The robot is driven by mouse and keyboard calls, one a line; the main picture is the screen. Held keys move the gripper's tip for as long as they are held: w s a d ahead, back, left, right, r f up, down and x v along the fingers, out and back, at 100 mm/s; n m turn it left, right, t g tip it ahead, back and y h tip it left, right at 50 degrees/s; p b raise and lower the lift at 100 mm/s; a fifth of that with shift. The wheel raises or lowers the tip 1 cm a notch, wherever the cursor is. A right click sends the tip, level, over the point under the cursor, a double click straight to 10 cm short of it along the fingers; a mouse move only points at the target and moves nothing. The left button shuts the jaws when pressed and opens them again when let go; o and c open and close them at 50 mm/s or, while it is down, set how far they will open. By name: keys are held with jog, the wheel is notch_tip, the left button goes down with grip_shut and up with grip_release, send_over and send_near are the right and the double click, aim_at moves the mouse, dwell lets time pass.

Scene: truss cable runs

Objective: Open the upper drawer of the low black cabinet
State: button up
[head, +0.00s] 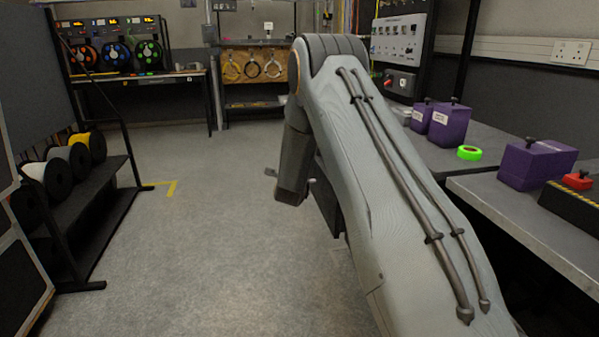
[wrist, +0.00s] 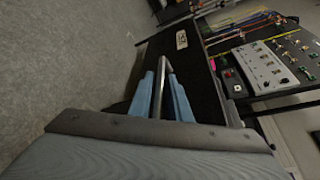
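In the wrist view, the black cabinet front (wrist: 205,75) lies ahead of my gripper, with a small pale label (wrist: 181,40) on it. A thin grey metal bar handle (wrist: 164,68) stands out from it. My gripper (wrist: 162,78) has two blue fingers, one on each side of the bar. They look apart, with a gap around the bar; I cannot tell whether either touches it. Which drawer the handle belongs to is unclear, and no drawer gap shows. In the head view my arm hides the gripper and most of the cabinet area.
A grey bench (head: 520,215) on the right carries purple boxes (head: 535,163) and a green tape roll (head: 469,153). A spool rack (head: 110,215) stands at the left. The floor (head: 220,240) between is clear. A control panel (wrist: 265,68) shows beyond the cabinet.

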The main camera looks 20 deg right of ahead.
jog(key=v, duration=0.7)
jog(key=shift+s+a+p, duration=0.2)
jog(key=shift+s+p, duration=0.15)
